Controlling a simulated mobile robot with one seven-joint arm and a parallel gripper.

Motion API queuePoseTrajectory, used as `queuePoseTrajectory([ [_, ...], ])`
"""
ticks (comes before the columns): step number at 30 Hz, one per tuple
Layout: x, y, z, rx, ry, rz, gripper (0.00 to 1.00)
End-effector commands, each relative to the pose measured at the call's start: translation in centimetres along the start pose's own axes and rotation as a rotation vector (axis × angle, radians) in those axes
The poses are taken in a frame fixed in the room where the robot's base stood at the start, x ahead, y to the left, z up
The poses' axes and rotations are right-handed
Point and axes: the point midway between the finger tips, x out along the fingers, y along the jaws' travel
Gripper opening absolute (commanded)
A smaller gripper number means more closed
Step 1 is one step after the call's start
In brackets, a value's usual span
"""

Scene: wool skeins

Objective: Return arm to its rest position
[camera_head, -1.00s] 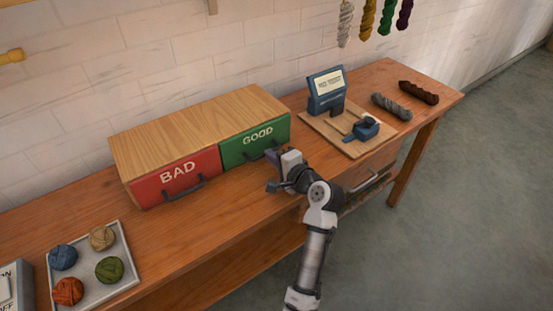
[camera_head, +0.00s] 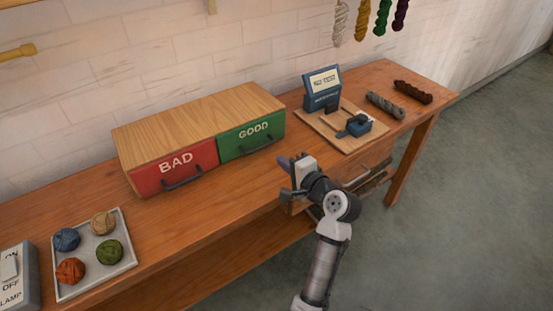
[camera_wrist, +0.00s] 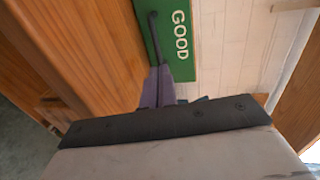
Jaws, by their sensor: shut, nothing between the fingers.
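My gripper (camera_head: 284,177) is in the head view near the front edge of the table, just in front of the green GOOD drawer (camera_head: 252,136) and to its right. Its fingers are shut with nothing between them. In the wrist view the purplish-grey fingers (camera_wrist: 157,88) point towards the GOOD drawer (camera_wrist: 178,40), which looks shut. My arm comes up from the bottom of the head view and bends at the elbow. No wool is held.
The red BAD drawer (camera_head: 175,169) is shut beside the GOOD one. A tray (camera_head: 95,283) with several wool balls lies left, beside a lamp switch box (camera_head: 18,276). A tester (camera_head: 323,90) on a board and two skeins (camera_head: 385,104) lie right. Bare tabletop lies before the drawers.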

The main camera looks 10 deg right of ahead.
Motion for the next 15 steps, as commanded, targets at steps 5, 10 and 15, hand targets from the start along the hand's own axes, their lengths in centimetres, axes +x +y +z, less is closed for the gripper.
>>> queuePoseTrajectory([
  [5, -3.5, 0.2, 0.0, 0.0, 0.003, 0.0, 0.0],
  [10, -5.2, 0.1, 0.0, 0.0, 0.001, 0.001, 0.0],
  [15, -5.7, 0.0, 0.0, 0.0, 0.0, 0.001, 0.0],
])
